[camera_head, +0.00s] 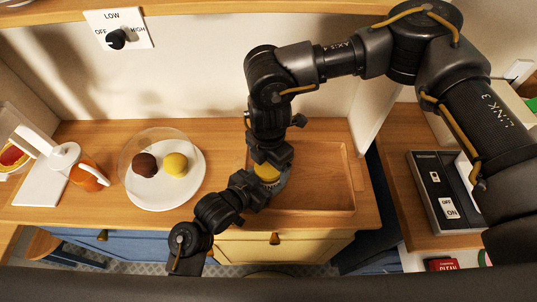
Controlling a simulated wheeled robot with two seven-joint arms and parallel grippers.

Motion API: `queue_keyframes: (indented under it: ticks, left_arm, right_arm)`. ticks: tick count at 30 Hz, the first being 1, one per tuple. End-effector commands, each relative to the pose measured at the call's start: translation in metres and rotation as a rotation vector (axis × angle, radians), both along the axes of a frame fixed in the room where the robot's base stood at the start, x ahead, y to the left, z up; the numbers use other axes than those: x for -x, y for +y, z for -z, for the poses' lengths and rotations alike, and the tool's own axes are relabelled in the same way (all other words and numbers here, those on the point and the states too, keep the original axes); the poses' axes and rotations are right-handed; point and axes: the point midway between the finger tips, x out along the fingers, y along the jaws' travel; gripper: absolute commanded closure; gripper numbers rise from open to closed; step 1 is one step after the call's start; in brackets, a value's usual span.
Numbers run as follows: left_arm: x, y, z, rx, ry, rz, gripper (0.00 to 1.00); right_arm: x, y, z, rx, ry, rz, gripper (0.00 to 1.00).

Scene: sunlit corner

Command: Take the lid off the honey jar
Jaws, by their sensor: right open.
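The honey jar (278,187) stands at the left part of a wooden tray, mostly hidden by my two arms. Its yellow lid (267,173) shows on top of the jar. My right gripper (268,160) points down from above and is open, its fingers right at the lid. I cannot tell whether they touch it. My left gripper (259,190) reaches in from the front left and is at the side of the jar body. Its fingertips are hidden, so I cannot see whether it grips the jar.
The shallow wooden tray (351,190) fills the counter's right part. A white plate (160,202) with a clear dome holds a brown ball and a yellow ball. An orange mug (90,176) stands further left. A dark switch box (432,190) is on the right surface.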

Motion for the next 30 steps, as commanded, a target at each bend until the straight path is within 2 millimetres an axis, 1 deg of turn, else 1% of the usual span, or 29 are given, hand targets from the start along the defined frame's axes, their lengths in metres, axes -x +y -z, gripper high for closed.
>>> queue_keyframes:
  ticks: [1, 10, 11, 20, 21, 23, 26, 29, 30]
  left_arm:
    - [0.0009, 0.001, 0.0035, -0.005, 0.007, 0.0, 0.99]
    - [0.0008, 0.001, 0.0037, -0.005, 0.007, 0.0, 0.99]
    - [0.0009, 0.0011, 0.0036, -0.005, 0.007, 0.0, 0.99]
    - [0.0007, 0.0011, 0.0036, -0.005, 0.007, 0.0, 0.99]
    - [0.0007, 0.0011, 0.0036, -0.005, 0.008, -0.001, 0.99]
    - [0.0007, 0.0011, 0.0036, -0.005, 0.008, -0.001, 0.99]
    - [0.0007, 0.0012, 0.0036, -0.005, 0.008, -0.001, 0.99]
    - [0.0006, 0.0012, 0.0036, -0.005, 0.008, -0.002, 0.99]
    - [0.0006, 0.0012, 0.0036, -0.005, 0.008, -0.002, 0.99]
  right_arm:
    - [0.0, 0.0003, 0.0026, 0.0, 0.0, 0.0, 0.16]
    - [-0.0001, 0.0004, 0.0049, -0.001, -0.001, 0.0, 0.16]
    - [-0.0001, 0.0004, 0.0049, -0.001, -0.001, 0.0, 0.19]
    - [0.0, 0.0001, 0.0047, 0.0, 0.0, -0.001, 0.58]
    - [0.0, 0.0001, 0.0047, 0.0, 0.0, -0.001, 0.62]
    - [0.0001, 0.0001, 0.0047, 0.0, 0.0, -0.006, 0.62]
    - [0.0001, 0.0, 0.0047, 0.0, 0.0, -0.086, 0.62]
    - [0.0001, -0.0002, 0.0047, 0.001, 0.001, -0.277, 0.62]
    - [0.0001, -0.0002, 0.0047, 0.002, 0.001, -0.367, 0.62]
